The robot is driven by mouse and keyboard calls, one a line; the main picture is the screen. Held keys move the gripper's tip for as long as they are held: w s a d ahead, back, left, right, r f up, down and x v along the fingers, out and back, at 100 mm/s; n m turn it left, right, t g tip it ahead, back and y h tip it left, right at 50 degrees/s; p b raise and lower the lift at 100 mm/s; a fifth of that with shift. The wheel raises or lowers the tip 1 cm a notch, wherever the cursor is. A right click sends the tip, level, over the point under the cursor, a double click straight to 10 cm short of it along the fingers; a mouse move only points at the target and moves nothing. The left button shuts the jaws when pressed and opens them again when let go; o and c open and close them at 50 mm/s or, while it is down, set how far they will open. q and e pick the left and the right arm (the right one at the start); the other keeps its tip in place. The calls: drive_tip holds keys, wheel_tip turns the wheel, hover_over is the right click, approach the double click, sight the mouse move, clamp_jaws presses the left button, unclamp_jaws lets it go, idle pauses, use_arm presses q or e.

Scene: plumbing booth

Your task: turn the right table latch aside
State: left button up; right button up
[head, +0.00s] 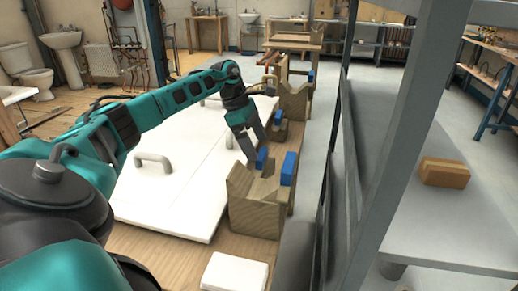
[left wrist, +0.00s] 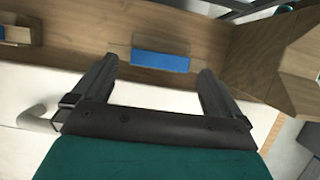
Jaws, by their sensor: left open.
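Blue table latches sit on wooden blocks along the right edge of the white panel (head: 185,150). The nearest small blue latch (head: 262,158) stands beside the near wooden cradle (head: 258,205). I cannot tell for sure that it is the right latch. My left gripper (head: 256,142) points down just above and behind it, open and empty. In the left wrist view the blue latch (left wrist: 160,62) lies ahead, between the two spread fingers (left wrist: 160,70), on a wooden block; no contact shows. My right gripper is not in view.
The panel carries grey handles (head: 153,160). Farther blue latch (head: 280,113) and far cradle (head: 293,100) stand beyond my gripper. A white block (head: 235,272) lies at the near edge. A grey post (head: 405,140) and shelf with a brown block (head: 444,172) stand at right.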

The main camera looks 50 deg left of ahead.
use_arm(q)
drive_tip(key=p+v, duration=0.1)
drive_tip(key=v, duration=0.8)
drive_tip(key=shift+r, duration=0.25)
drive_tip(key=shift+s+a, duration=0.1)
drive_tip(key=shift+s, duration=0.05)
